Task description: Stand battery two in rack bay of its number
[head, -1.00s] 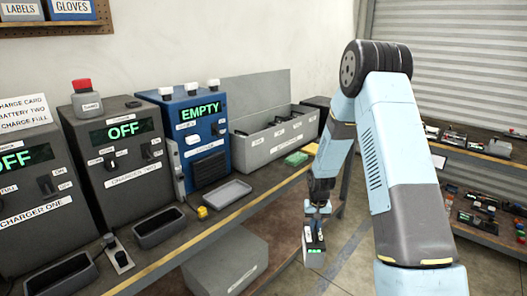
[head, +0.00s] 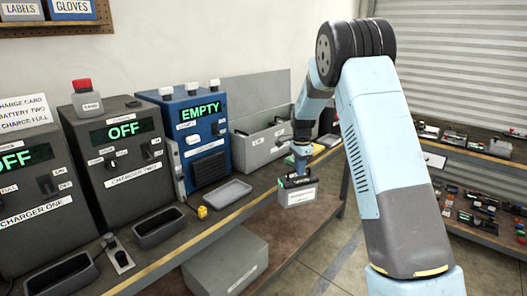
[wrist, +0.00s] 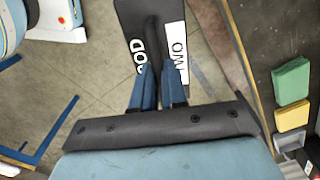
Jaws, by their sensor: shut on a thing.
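My gripper (wrist: 158,88) is shut on a dark battery (wrist: 157,35) with white labels, partly readable as "OOD" and "WO". In the head view the gripper (head: 300,168) holds the battery (head: 298,193) roughly upright, in the air in front of the bench edge. A long grey rack-like box (head: 262,150) with white labels along its front stands at the back of the bench, beyond the gripper. My arm hides its right part, and its bay numbers are too small to read.
Two dark chargers, one reading OFF (head: 122,130), and a blue unit (head: 200,140) reading EMPTY line the bench. A grey tray (head: 228,191) and yellow object (head: 202,212) lie near the front edge.

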